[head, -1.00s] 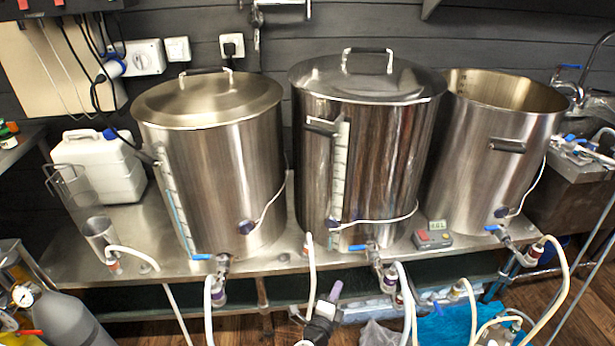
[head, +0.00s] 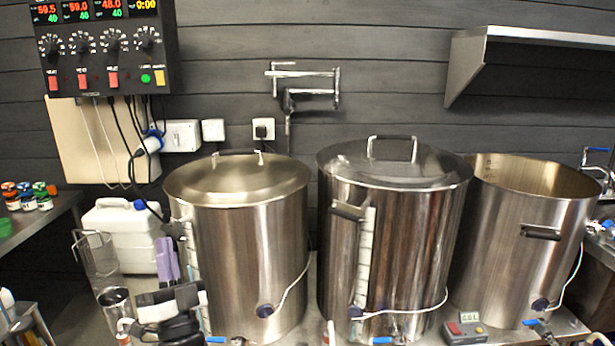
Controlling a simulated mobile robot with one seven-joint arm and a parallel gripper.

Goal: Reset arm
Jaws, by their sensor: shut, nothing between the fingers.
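My gripper (head: 168,250) shows at the lower left of the head view, its purple fingers pointing up above a black wrist. The fingers are together with nothing held. They appear in front of the gap between the white jug (head: 127,232) and the left lidded steel kettle (head: 240,245). I cannot tell how far they are from the kettle's side.
A middle lidded kettle (head: 395,250) and an open kettle (head: 520,240) stand in a row on the steel bench. A control box (head: 105,55) and shelf (head: 530,42) are above.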

